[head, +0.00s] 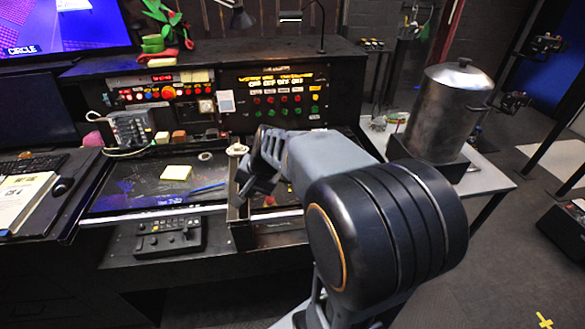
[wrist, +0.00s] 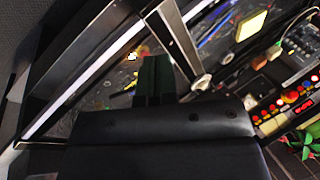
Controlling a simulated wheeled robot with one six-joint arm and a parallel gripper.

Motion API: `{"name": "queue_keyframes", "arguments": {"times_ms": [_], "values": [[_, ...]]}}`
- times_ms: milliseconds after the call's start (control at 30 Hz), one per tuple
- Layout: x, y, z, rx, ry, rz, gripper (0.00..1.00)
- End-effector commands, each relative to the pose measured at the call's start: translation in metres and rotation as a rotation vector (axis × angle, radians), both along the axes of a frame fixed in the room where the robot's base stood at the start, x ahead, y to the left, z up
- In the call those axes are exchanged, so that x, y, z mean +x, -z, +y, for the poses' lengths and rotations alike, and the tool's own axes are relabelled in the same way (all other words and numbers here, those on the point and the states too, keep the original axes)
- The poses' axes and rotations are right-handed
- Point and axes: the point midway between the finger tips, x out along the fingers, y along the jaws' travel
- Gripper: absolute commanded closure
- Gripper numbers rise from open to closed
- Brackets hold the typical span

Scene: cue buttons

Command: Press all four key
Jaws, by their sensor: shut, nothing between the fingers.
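My gripper (head: 258,182) is shut and empty, low over the right-hand dark recessed panel of the console. In the wrist view its dark fingers (wrist: 154,72) are together over that panel. A small lit orange-white spot (wrist: 131,57) shows on the panel just left of the fingertips, apart from them. In the head view a small reddish spot (head: 269,200) shows beside my gripper; my arm hides much of this panel. Red and green buttons (head: 285,106) sit on the upright right panel, and red and orange buttons (head: 160,93) on the left one. I cannot tell which are the four keys.
A yellow note (head: 176,173) lies on the left desk screen, with a black control box (head: 155,238) in front. A large metal pot (head: 449,112) stands at the right. A monitor (head: 62,27) reads "CIRCLE". A raised frame (wrist: 90,65) edges the recessed panel.

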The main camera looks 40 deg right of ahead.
Motion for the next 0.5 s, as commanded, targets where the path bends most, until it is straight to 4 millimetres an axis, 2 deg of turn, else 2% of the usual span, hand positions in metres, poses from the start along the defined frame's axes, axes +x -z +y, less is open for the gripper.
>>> {"name": "queue_keyframes", "arguments": {"times_ms": [33,200,300,400,500], "values": [[0.018,0.003,-0.017,0.061,0.109,0.003,1.0],[0.071,0.016,-0.079,0.284,0.484,-0.016,1.0],[0.095,0.026,-0.121,0.409,0.689,-0.033,1.0],[0.109,0.036,-0.158,0.51,0.85,-0.049,1.0],[0.118,0.044,-0.185,0.583,0.964,-0.063,1.0]]}}
